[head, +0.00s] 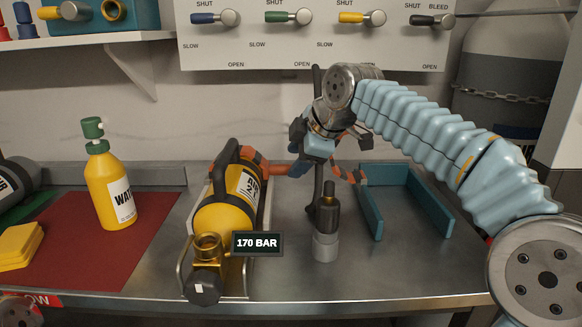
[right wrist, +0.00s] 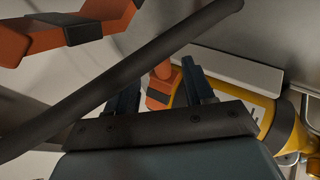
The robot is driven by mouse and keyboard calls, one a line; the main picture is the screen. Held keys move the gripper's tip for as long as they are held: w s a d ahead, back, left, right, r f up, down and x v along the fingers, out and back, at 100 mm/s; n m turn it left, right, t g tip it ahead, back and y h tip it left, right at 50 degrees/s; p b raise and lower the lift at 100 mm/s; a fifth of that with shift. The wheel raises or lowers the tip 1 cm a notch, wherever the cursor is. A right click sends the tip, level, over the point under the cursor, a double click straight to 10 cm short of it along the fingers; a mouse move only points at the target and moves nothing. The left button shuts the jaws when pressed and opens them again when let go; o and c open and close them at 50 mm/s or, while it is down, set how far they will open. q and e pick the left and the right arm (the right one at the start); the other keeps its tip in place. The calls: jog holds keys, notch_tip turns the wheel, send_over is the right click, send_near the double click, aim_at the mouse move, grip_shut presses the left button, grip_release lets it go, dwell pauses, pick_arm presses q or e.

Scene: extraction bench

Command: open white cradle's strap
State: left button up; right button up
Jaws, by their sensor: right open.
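The white cradle (head: 184,262) stands mid-bench in the head view and holds a yellow cylinder (head: 222,212) with a black handle. Its orange-and-black strap (head: 252,163) shows at the cylinder's far right side; I cannot tell whether it is fastened. My right gripper (head: 294,158) is at the strap's right end, jaws open. In the right wrist view, the open fingers (right wrist: 160,92) have an orange strap piece (right wrist: 160,82) showing between them, and the yellow cylinder (right wrist: 282,125) is to the right. Contact with the strap cannot be made out.
A black upright hose (head: 318,190) stands near my right gripper and crosses the wrist view (right wrist: 120,82). A teal cradle (head: 420,198) with another orange-and-black strap (head: 345,174) is at right. A black-topped grey cylinder (head: 326,240) stands in front. A yellow bottle (head: 112,190) is left.

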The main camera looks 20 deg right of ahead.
aim_at(289, 167)
jog(key=shift+x, duration=1.75)
jog(key=shift+c, duration=0.2)
grip_shut()
